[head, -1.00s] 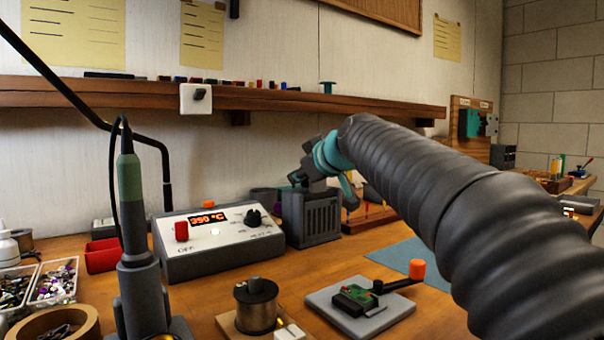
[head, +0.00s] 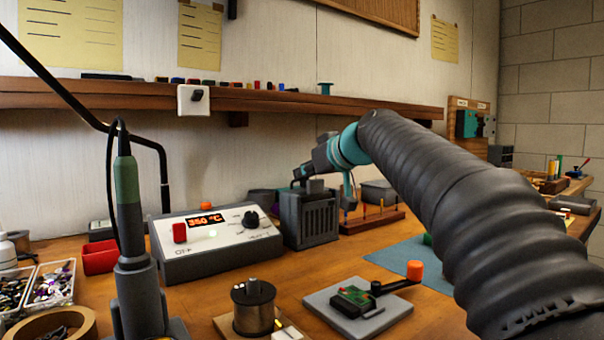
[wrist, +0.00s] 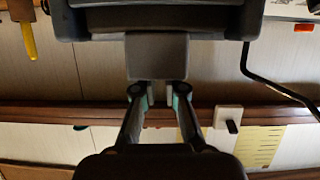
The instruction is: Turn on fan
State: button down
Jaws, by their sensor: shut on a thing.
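The fan (head: 310,219) is a dark grey box with a slatted front, standing on the bench right of the soldering station. My gripper (head: 304,176) is at its top, reaching in from the right. In the wrist view, a grey block (wrist: 157,56) juts from a wide dark body that I take to be the fan. The two fingers of my gripper (wrist: 159,95) meet the block's near edge, with teal pads facing each other. My gripper is shut on this block. The exact contact is partly hidden, and I cannot tell the switch's position.
A soldering station (head: 215,247) showing 350 °C stands left of the fan. A tool rack (head: 372,218) stands to its right. A soldering iron (head: 130,210), a solder spool (head: 254,307) and a board holder (head: 357,310) occupy the front. A shelf (head: 300,103) runs above.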

jog(key=shift+w+d+f+m+g+y, duration=0.1)
jog(key=shift+w+d+m+g+y, duration=0.25)
jog(key=shift+m+y, duration=0.4)
jog(key=shift+w+d+f+m+g+y, duration=0.15)
jog(key=shift+d+m+g+y, duration=0.25)
jog(key=shift+m, duration=0.55)
jog(key=c, duration=1.2)
grip_release()
jog(key=shift+c, duration=0.2)
jog(key=v, duration=1.2)
